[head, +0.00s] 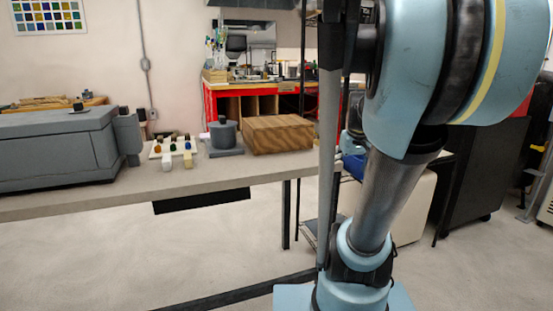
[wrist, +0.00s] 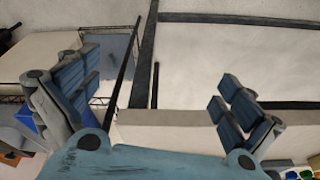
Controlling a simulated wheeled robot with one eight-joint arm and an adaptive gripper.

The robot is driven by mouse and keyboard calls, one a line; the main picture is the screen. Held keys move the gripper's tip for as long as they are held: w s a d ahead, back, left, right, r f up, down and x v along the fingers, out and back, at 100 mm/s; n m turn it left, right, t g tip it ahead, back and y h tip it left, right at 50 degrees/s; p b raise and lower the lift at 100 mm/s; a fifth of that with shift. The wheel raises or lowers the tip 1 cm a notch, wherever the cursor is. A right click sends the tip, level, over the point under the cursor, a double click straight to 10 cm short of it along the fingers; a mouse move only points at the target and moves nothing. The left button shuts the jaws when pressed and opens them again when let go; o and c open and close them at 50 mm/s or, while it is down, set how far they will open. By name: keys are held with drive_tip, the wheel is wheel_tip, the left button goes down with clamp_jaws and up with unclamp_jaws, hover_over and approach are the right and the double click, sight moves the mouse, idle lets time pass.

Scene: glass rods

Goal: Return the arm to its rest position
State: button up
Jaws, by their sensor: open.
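My arm fills the right half of the head view, folded, with its blue and grey links in front of the table's right end. My gripper (wrist: 158,92) shows in the wrist view with its two blue-padded fingers wide apart and nothing between them. Beyond the fingers are pale floor and dark bars. The gripper cannot be made out in the head view. No glass rod can be made out in either view.
A red workbench (head: 208,100) stands behind. Floor in front is mostly clear.

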drive_tip(key=s+a+f, duration=0.2)
drive_tip(key=s+f, duration=0.4)
drive_tip(key=s, duration=0.1)
drive_tip(key=s+a+f+m, duration=0.1)
drive_tip(key=s+a+f, duration=0.1)
drive_tip(key=s+f, duration=0.3)
drive_tip(key=shift+s+a+f+g+h, duration=0.3)
drive_tip(key=shift+s+a+f, duration=0.1)
drive_tip(key=shift+s, duration=0.85)
drive_tip(key=shift+w+f, duration=0.15)
drive_tip(key=shift+w, duration=0.35)
